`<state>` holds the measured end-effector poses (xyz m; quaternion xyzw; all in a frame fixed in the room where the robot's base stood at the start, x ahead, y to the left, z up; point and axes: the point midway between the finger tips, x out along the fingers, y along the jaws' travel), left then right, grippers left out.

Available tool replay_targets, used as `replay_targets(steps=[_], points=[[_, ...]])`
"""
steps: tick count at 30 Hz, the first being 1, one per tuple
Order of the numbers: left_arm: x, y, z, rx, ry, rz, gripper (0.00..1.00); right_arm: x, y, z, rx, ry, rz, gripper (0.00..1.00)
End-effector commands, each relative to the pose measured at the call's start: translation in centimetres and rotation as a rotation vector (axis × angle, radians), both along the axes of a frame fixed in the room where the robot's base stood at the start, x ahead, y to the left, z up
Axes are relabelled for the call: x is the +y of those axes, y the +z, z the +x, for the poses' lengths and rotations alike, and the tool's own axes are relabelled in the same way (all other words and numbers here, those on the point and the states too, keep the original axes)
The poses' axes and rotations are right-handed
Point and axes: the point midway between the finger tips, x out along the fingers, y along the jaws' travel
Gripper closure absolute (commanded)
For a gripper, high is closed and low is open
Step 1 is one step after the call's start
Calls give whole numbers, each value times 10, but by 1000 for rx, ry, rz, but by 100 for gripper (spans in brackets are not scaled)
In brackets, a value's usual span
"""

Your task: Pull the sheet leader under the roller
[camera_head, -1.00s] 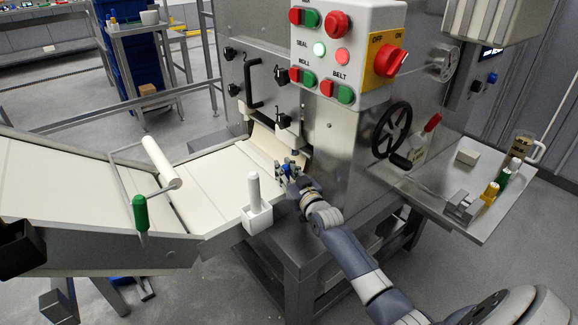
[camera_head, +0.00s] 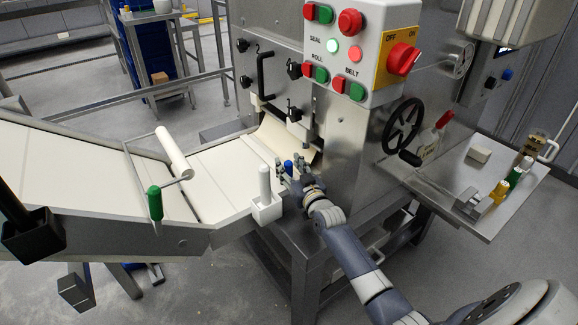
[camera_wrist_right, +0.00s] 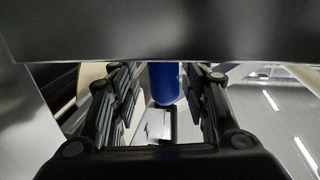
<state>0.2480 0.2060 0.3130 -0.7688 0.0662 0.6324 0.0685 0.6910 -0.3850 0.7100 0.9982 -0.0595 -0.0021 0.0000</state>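The cream sheet (camera_head: 285,138) curves down out of the machine front onto the pale infeed table (camera_head: 228,172). My right gripper (camera_head: 282,172) is at the sheet's lower right end, close to the machine wall. A small blue upright piece (camera_head: 288,166) stands at its fingers. In the right wrist view, this blue rounded cylinder (camera_wrist_right: 166,84) lies between my two black fingers (camera_wrist_right: 160,105), with a gap on each side. The fingers look open. The roller inside the machine and the sheet's far end are hidden.
A white holder with a white handle (camera_head: 266,208) stands left of my right gripper. A white roller (camera_head: 172,152) on a frame and a green handle (camera_head: 155,203) are on the table. The control box (camera_head: 350,50) and handwheel (camera_head: 402,128) are at the right.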

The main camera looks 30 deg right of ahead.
Motion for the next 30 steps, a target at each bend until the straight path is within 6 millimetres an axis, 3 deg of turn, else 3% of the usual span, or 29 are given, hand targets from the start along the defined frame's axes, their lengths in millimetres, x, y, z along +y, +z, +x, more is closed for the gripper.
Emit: replay_targets(steps=[11,30], points=[[-1,0,-1,1,1,-1,60,1,2,-5,-4,1,0,58],[0,0,0,1,0,0,60,12,1,-106,-1,-1,1,58]])
